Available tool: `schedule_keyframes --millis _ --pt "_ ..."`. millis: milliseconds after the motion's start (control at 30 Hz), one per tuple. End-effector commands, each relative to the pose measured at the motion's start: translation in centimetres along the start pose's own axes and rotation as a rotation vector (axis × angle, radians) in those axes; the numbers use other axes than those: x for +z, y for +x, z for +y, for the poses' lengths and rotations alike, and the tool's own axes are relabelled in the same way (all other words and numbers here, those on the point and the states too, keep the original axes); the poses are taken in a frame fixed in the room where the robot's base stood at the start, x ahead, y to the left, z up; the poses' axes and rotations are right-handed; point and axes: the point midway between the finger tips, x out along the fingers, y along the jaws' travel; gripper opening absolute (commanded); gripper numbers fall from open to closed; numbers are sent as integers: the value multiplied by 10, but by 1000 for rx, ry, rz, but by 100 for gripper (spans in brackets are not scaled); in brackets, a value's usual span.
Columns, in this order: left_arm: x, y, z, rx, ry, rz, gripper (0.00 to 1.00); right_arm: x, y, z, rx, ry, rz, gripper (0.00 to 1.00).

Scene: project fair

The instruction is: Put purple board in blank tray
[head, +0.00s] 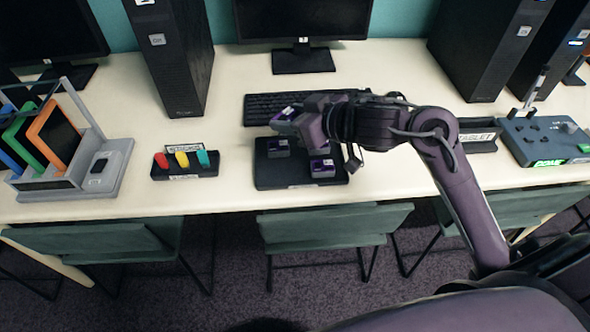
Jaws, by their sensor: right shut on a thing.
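My right gripper (284,121) reaches in from the right over the back left of a black tray (265,178). It is shut on a small dark piece with a pale top mark, which looks like a purple board (287,112); the gripper partly hides it. The piece appears to be above the tray, though its height is hard to tell. One purple-edged board (322,168) lies in the tray's front right. Another dark board with a purple edge (278,147) lies at its back left, just below the gripper. The tray's front label is too small to read. My left gripper is not in view.
A black keyboard (262,108) lies behind the tray. A holder with red, yellow and teal pieces (182,163) stands to the left, beyond it a grey rack (60,184) of tablets. A control box (545,140) is far right. Green chairs (330,226) line the table's front.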

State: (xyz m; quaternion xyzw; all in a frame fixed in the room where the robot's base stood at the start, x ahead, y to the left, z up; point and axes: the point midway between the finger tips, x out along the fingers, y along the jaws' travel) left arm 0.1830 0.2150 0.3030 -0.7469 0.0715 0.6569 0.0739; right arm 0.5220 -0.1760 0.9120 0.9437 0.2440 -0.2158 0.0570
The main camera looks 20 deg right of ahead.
Motion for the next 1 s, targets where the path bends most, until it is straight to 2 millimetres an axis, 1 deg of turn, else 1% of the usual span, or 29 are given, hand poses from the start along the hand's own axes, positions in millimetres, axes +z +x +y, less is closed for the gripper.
schedule_keyframes --millis 33,200,300,367,500,633,833,1000 --pt "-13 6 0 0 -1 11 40 21 9 -1 -1 7 -4 28" --pt "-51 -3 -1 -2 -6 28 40 62 29 -1 -1 6 -3 28" --pt "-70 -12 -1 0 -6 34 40 84 40 0 0 6 -4 28" --pt "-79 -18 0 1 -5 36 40 94 45 0 1 5 -3 28" --pt "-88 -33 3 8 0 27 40 104 50 0 1 2 -1 28" --pt "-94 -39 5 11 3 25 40 110 53 0 1 1 -1 28" --pt "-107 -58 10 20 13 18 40 134 65 0 1 3 -1 28" --pt "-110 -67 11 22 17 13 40 139 67 0 2 0 0 28"
